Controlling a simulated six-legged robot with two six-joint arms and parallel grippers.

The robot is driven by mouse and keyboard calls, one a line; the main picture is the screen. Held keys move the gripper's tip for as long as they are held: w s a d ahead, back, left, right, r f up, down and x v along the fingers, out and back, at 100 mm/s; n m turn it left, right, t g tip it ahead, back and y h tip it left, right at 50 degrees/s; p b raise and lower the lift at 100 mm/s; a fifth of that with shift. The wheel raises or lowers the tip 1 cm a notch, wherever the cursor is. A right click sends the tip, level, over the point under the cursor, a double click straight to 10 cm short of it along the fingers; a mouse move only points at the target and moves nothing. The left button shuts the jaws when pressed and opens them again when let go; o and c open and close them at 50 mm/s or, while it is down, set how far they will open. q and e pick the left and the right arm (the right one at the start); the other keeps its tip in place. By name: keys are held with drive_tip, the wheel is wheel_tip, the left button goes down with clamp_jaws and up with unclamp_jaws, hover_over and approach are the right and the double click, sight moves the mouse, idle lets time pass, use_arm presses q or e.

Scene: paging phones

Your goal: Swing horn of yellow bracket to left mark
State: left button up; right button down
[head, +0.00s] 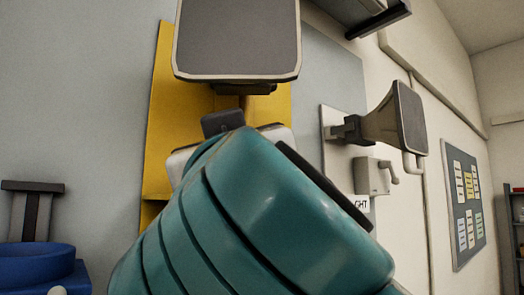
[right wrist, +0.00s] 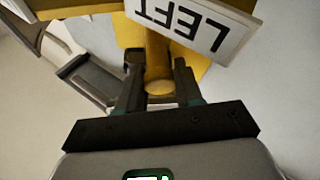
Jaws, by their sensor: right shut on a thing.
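The yellow bracket (head: 160,120) is a tall plate on the wall in the head view. Its horn (head: 238,40) has a dark square face with a pale rim, above my teal right arm. In the right wrist view my right gripper (right wrist: 158,88) is shut on a yellow round bar (right wrist: 158,58), which appears to belong to the bracket. A white LEFT sign (right wrist: 195,25) shows upside down just beyond the fingers. In the head view my arm hides the bracket's lower part and most of the gripper. My left gripper is out of view.
A second horn (head: 400,115) on a white plate stands to the right, above a small grey crank box (head: 372,176) and a partly hidden label ending in GHT. A blue round object (head: 35,265) is at lower left. The grey wall (head: 75,90) between is bare.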

drive_tip(key=shift+a+r+m+h, duration=0.15)
drive_tip(key=shift+m+h, duration=0.15)
drive_tip(key=shift+h, duration=0.3)
